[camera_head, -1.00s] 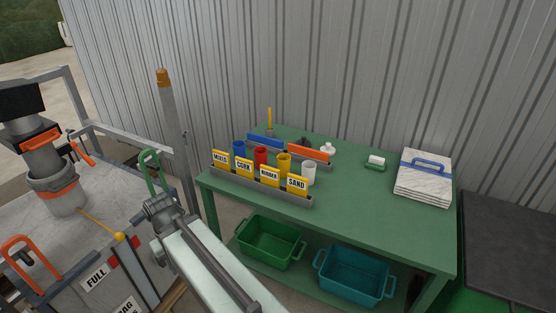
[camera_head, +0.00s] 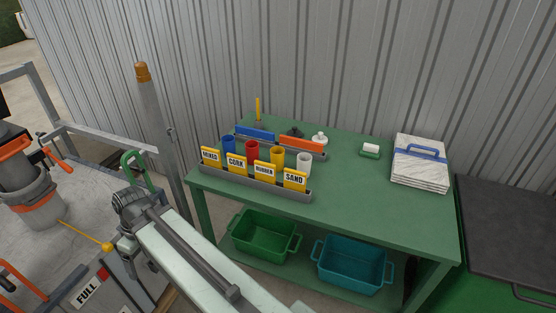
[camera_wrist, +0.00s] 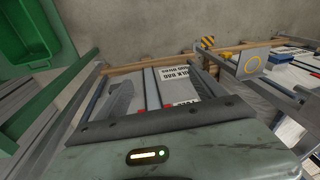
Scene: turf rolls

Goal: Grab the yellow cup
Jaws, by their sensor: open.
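The yellow cup (camera_head: 277,154) stands upright on the green table (camera_head: 370,205), behind a grey rack of yellow label cards and above the RUBBER card (camera_head: 264,170). Its lower part is hidden by the cards. The red cup (camera_head: 252,150) is on its left and the white cup (camera_head: 304,161) on its right. My gripper (camera_wrist: 160,88) is open and empty in the wrist view, pointing down at a framed cart with lettered labels, well away from the cup. No cup shows in the wrist view.
A blue cup (camera_head: 228,145) ends the row at left. Blue and orange holders (camera_head: 300,144) are behind the cups. White stacked sheets (camera_head: 420,165) lie at right. A green bin (camera_head: 265,238) and a teal bin (camera_head: 352,265) sit on the lower shelf. A post (camera_head: 155,120) stands at left.

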